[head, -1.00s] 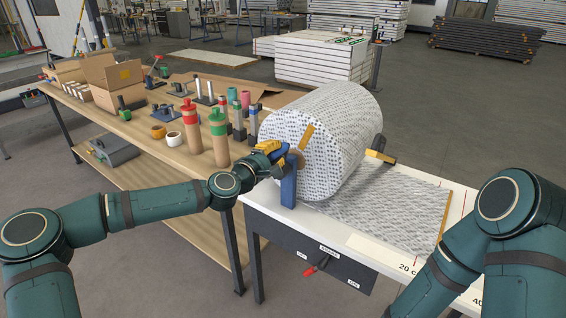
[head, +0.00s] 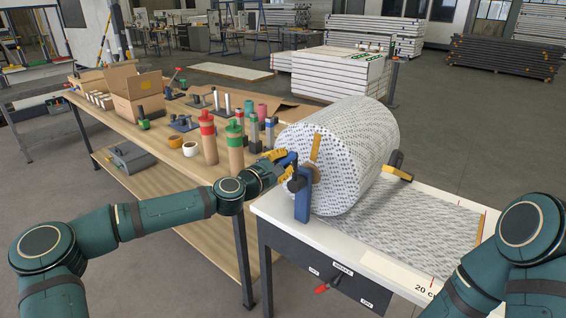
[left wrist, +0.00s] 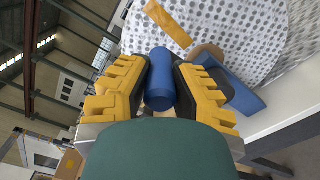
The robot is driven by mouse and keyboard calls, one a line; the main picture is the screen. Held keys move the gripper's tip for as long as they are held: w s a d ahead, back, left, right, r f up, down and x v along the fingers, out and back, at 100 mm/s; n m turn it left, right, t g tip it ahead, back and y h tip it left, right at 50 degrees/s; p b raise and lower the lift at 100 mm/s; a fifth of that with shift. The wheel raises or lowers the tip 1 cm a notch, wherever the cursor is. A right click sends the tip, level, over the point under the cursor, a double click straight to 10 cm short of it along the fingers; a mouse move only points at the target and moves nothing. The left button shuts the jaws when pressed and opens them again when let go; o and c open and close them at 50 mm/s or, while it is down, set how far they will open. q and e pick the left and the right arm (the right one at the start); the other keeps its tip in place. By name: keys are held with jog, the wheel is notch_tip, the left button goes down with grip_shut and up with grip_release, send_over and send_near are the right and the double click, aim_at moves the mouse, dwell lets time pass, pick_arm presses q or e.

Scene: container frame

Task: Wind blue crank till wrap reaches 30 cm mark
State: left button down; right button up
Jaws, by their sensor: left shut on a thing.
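My left gripper (head: 285,166) is shut on the blue crank handle (left wrist: 160,82), which lies between its yellow fingers in the left wrist view. The crank sits at the near end of a big roll of dotted wrap (head: 352,150), beside a blue post (head: 302,200). The wrap sheet (head: 415,222) lies flat on the white table, with a yellow strip (head: 483,224) along its right edge. A red line and a partly covered "20 c" label (head: 425,289) show at the table's front. The 30 cm mark is hidden or out of view. My right arm covers that corner; its gripper is out of view.
A wooden bench (head: 160,155) on the left holds bottles, rolls and boxes.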

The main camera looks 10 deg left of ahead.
pick_arm(q)
jog(key=c, duration=0.7)
grip_release()
jog(key=shift+d+r, duration=0.1)
jog(key=shift+r, duration=0.05)
jog(key=shift+c, duration=0.2)
jog(key=shift+s+a, duration=0.4)
jog(key=shift+s, duration=0.1)
jog(key=v, duration=1)
jog(key=shift+s+a, duration=0.15)
jog(key=shift+s, duration=0.2)
